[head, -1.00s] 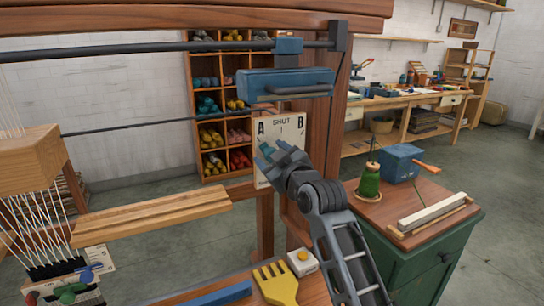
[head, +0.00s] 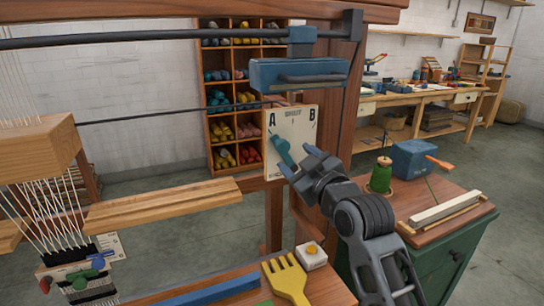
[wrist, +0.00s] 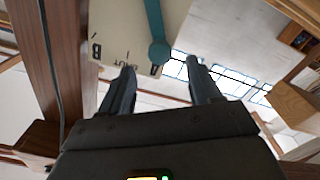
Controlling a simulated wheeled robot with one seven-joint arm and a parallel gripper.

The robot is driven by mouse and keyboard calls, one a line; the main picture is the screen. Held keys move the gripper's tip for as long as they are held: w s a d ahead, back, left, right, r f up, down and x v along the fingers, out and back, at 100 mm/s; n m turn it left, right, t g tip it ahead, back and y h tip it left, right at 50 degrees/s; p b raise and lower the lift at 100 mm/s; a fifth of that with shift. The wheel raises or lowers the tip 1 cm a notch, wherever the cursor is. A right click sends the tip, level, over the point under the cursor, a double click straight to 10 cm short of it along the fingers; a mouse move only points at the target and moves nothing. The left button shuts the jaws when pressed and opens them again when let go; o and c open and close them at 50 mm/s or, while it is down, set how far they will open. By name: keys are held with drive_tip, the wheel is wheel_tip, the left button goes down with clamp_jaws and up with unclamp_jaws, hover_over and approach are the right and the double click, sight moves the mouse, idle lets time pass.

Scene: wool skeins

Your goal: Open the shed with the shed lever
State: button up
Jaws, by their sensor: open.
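The shed lever (head: 282,150) is a teal handle on an upright cream plate (head: 303,130) marked A, SHUT and B. It slants up and left, with its rounded end near the A. In the wrist view the lever (wrist: 154,24) stands just beyond the fingertips, its round end near the A and away from SHUT. My gripper (head: 300,164) is at the plate's lower right, fingers towards the lever. It is open, and the wrist view shows nothing between its fingers (wrist: 160,66). The lower part of the lever lies near the fingertips in the head view.
A blue block with a dark bar (head: 298,75) hangs above the plate. A wooden beam (head: 165,203) runs to the left. A green cabinet (head: 450,255) stands right.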

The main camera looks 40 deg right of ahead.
drive_tip(key=s+a+f+m+g+y, duration=0.1)
drive_tip(key=s+a+f, duration=0.4)
drive_tip(key=s+f, duration=0.3)
drive_tip(key=s+a+f+y, duration=0.1)
drive_tip(key=s+a+f, duration=0.5)
drive_tip(key=s, duration=0.4)
drive_tip(key=s+a+m+y, duration=0.1)
drive_tip(key=s+a, duration=0.3)
drive_tip(key=s, duration=0.7)
drive_tip(key=s+a+g+y, duration=0.1)
drive_tip(key=s+a+y, duration=0.1)
drive_tip(key=s, duration=0.9)
drive_tip(key=shift+s+a+r+m+g, duration=0.3)
drive_tip(key=shift+s+a+r+m, duration=0.1)
drive_tip(key=shift+a, duration=0.45)
